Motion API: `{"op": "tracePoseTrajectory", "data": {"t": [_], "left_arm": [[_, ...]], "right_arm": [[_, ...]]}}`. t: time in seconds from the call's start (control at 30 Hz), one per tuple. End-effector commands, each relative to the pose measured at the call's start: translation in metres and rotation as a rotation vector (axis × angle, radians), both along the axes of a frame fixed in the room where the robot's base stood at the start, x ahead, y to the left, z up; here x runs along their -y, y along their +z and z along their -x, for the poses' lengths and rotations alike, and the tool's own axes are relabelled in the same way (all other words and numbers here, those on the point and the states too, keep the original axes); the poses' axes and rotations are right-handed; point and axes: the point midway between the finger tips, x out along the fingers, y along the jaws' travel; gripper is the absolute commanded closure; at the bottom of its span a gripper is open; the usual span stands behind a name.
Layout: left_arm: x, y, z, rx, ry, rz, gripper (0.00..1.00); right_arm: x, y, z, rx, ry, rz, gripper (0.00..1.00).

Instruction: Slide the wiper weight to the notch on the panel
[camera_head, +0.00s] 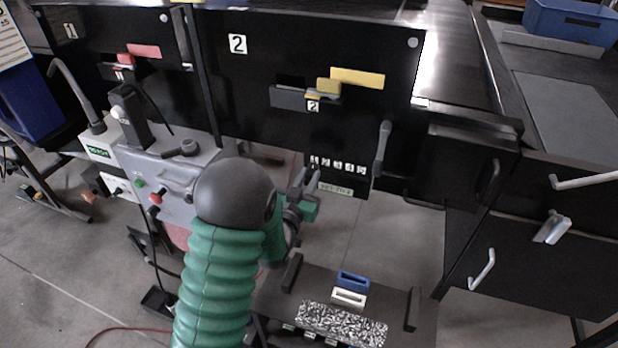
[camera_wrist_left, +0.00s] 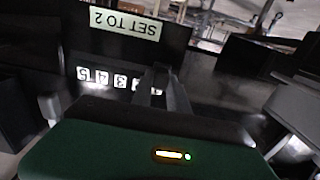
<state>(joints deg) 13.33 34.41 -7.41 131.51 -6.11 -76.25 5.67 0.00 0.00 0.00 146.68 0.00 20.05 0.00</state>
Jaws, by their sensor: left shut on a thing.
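My left gripper (camera_head: 308,178) is at the left end of a small black panel, beside a row of number tiles (camera_head: 340,165) running 1 to 5. A pale label (camera_head: 336,189) below it looks like "SET TO 2" in the left wrist view (camera_wrist_left: 124,20), where it is upside down. In that view the left gripper (camera_wrist_left: 160,78) has its fingers close together by the low-number end, covering tiles there. It is shut on a small dark part, apparently the wiper weight, mostly hidden by the fingers. The notch cannot be made out. My right gripper is out of view.
A grey lever handle (camera_head: 382,148) stands right of the numbers. A large black panel marked 2 (camera_head: 237,44) is above, with a yellow block (camera_head: 328,85). A grey control box (camera_head: 172,170) is at left. Below is a dark shelf with a blue holder (camera_head: 353,281).

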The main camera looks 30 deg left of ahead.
Motion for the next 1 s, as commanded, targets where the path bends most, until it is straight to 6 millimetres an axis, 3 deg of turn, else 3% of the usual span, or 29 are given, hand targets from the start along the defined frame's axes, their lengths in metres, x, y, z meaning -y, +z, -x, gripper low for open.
{"op": "tracePoseTrajectory", "data": {"t": [0.17, 0.4, 0.63, 0.67, 0.8, 1.0], "left_arm": [[0.003, 0.000, -0.001, 0.000, 0.000, 0.000, 1.00], [0.031, -0.001, -0.008, 0.001, -0.002, 0.001, 1.00], [0.031, 0.000, -0.008, -0.001, 0.000, 0.000, 1.00], [0.031, 0.000, -0.007, -0.001, 0.000, 0.000, 0.79], [0.031, 0.000, -0.007, -0.001, 0.000, 0.000, 0.61], [0.031, 0.000, -0.008, -0.001, 0.000, 0.000, 0.58]], "right_arm": [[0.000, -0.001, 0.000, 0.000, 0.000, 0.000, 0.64], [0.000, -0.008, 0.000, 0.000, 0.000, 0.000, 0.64], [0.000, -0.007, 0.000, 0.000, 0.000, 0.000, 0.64], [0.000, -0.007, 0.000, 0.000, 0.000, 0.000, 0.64], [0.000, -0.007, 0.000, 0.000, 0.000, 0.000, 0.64], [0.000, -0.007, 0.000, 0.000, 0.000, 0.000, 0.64]]}}
